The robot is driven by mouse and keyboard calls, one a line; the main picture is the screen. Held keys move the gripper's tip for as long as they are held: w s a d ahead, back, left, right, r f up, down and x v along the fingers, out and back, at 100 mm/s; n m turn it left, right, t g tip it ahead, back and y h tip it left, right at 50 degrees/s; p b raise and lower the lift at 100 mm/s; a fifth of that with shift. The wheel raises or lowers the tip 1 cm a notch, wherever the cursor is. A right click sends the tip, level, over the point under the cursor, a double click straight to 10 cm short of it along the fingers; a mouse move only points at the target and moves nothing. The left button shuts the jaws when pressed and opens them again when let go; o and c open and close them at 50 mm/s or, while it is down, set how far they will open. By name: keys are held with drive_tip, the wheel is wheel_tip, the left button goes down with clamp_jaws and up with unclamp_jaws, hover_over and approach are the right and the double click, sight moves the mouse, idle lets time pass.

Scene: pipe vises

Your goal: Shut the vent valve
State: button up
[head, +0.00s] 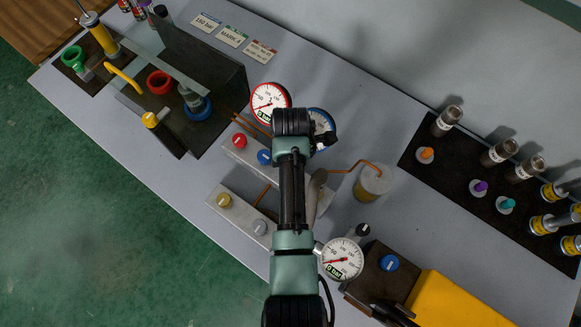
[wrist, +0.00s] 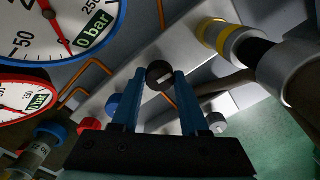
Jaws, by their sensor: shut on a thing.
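In the wrist view my gripper (wrist: 160,72) has its two blue fingers shut on a round black knob (wrist: 160,76) with a short white mark that lies roughly crosswise. No label shows on it, so I cannot tell by name that it is the vent valve. It sits on a pale grey valve block (wrist: 140,62). In the head view my arm covers this knob and the fingers. The block (head: 262,165) there carries a red knob (head: 239,141) and a blue knob (head: 264,157), left of my arm.
Red-rimmed (head: 269,100), blue-rimmed (head: 322,121) and white (head: 342,258) gauges crowd my arm. A copper tube runs to a cup (head: 372,184). A yellow case (head: 455,300) stands at lower right.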

clamp_jaws()
drive_tip(key=m+p, duration=0.1)
drive_tip(key=m, duration=0.2)
drive_tip(key=shift+r, duration=0.1)
drive_tip(key=m+p, duration=0.2)
drive_tip(key=m, duration=0.7)
drive_tip(key=shift+m+p, duration=0.4)
drive_tip(key=shift+m, duration=1.9)
drive_tip(key=o, duration=1.1)
unclamp_jaws()
